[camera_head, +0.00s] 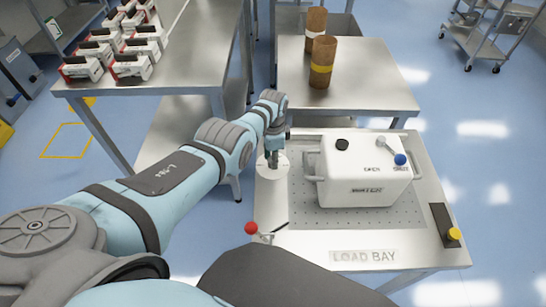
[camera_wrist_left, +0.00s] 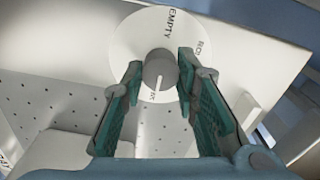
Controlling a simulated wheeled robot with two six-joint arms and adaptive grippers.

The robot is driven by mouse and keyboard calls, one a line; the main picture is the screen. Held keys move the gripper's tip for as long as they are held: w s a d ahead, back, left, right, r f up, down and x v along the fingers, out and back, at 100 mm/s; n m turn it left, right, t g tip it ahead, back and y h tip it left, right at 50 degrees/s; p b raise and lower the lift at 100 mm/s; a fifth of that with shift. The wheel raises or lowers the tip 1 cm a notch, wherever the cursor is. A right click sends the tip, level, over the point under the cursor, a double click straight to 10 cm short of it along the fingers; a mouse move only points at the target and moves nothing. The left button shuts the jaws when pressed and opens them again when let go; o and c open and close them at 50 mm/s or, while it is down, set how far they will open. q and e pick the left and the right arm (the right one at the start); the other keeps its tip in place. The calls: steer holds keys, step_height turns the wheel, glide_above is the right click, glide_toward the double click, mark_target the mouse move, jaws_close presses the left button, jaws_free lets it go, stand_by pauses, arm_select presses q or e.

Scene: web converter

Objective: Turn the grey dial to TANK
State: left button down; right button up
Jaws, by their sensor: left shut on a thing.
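The grey dial (camera_wrist_left: 160,72) is a round knob in the middle of a white disc (camera_wrist_left: 125,45), which also shows on the left of the steel table in the head view (camera_head: 264,172). The disc reads EMPTY at the top, a partly hidden word starting with RO at the right, and letters ending in K below the knob. My left gripper (camera_wrist_left: 159,63) has one finger on each side of the knob and is shut on it; in the head view the gripper (camera_head: 273,157) covers the knob. My right gripper is out of view.
A white machine box (camera_head: 360,190) with a black knob and a blue-ended lever stands right of the dial. A red-ball lever (camera_head: 251,228) is at the table's front left, a yellow button (camera_head: 454,234) at front right. Brown rolls (camera_head: 321,62) stand on the table behind.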

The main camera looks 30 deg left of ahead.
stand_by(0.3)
arm_select(q)
steer(key=c, duration=1.2)
jaws_free()
steer(key=shift+r, duration=0.1)
steer(key=shift+c, duration=0.2)
steer(key=shift+w+r, duration=0.1)
steer(key=shift+w+a+r, duration=0.1)
steer(key=shift+w+r, duration=0.2)
steer(key=shift+r, duration=0.1)
step_height(320, 180, up, 11)
steer(key=shift+s, duration=0.45)
